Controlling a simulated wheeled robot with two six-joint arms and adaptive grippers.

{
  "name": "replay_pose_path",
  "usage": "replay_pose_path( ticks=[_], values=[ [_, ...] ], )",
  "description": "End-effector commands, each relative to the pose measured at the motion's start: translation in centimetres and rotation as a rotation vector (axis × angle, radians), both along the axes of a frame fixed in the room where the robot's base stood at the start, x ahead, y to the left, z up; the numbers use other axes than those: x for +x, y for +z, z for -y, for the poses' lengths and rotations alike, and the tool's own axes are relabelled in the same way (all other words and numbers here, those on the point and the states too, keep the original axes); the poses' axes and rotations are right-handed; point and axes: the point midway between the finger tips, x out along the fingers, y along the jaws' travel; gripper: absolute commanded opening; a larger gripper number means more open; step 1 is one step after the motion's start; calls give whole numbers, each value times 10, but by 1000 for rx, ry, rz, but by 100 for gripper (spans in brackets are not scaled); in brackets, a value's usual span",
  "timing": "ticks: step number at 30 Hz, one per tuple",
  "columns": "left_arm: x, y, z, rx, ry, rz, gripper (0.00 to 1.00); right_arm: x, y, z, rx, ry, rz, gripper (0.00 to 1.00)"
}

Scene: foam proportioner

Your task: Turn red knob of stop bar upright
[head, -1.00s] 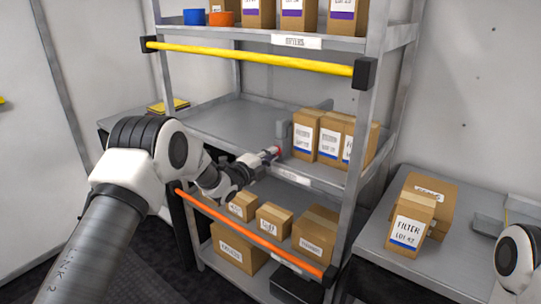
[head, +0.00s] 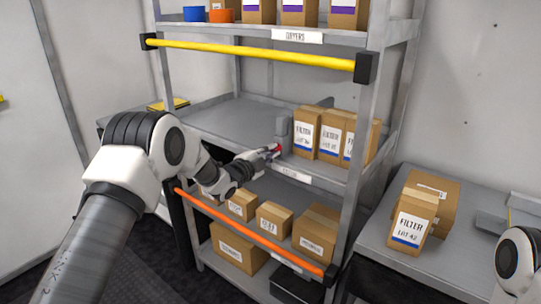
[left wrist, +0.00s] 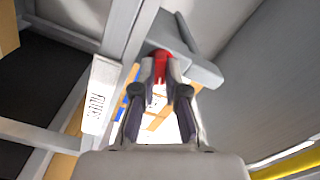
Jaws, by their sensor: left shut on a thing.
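The red knob (head: 278,149) is at the front end of the grey stop bar (head: 284,128), at the front edge of the middle shelf, just left of the filter boxes. My left gripper (head: 272,152) reaches it from the front left and is shut on it. In the left wrist view the red knob (left wrist: 160,64) sits between the two fingertips (left wrist: 162,72), which hide its sides. Behind it the grey stop bar (left wrist: 200,70) slants across the picture. The knob's exact angle is hard to tell. My right gripper is not in view.
Filter boxes (head: 330,136) stand right of the stop bar. A yellow rail (head: 250,55) crosses above and an orange rail (head: 245,232) below. A side table (head: 390,262) with two boxes is at the right. The middle shelf's left part is clear.

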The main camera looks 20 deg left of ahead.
Motion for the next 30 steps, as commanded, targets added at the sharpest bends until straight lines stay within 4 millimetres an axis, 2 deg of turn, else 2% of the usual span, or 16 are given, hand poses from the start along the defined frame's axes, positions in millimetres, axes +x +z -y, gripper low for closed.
replay_pose_path(
  ticks=[12,30],
  values=[
    [0,0,0,-370,0,-133,0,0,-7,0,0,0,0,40],
    [0,0,0,-881,-1,-321,0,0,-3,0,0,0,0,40]
  ],
)
